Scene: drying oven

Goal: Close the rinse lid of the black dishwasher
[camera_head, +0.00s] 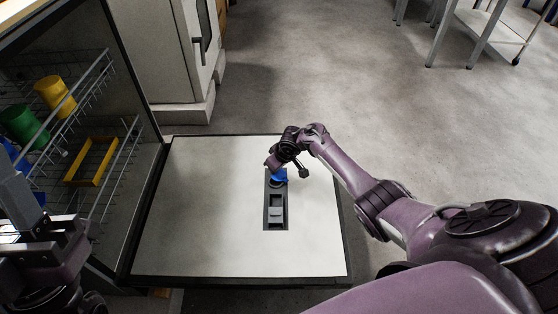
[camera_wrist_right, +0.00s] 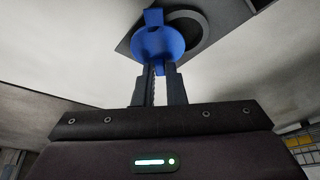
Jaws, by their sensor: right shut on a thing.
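The black dishwasher's door (camera_head: 200,215) lies folded down flat, its pale inner face up. A dark dispenser panel (camera_head: 267,222) is set in it, with a grey latch piece in its lower part. The blue rinse lid (camera_head: 280,174) is at the panel's far end. In the right wrist view the lid (camera_wrist_right: 158,42) stands tilted up beside a round dark opening (camera_wrist_right: 195,30). My right gripper (camera_wrist_right: 158,75) is shut on the lid's tab; in the head view it is over the panel (camera_head: 276,166). My left gripper (camera_head: 40,228) is at the left edge, its fingers unclear.
Wire racks (camera_head: 104,165) inside the dishwasher at left hold a green cup (camera_head: 22,123), a yellow cup (camera_head: 54,94) and a yellow tray (camera_head: 91,161). A white cabinet (camera_head: 160,60) stands behind. The floor at right is open, with a table farther back.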

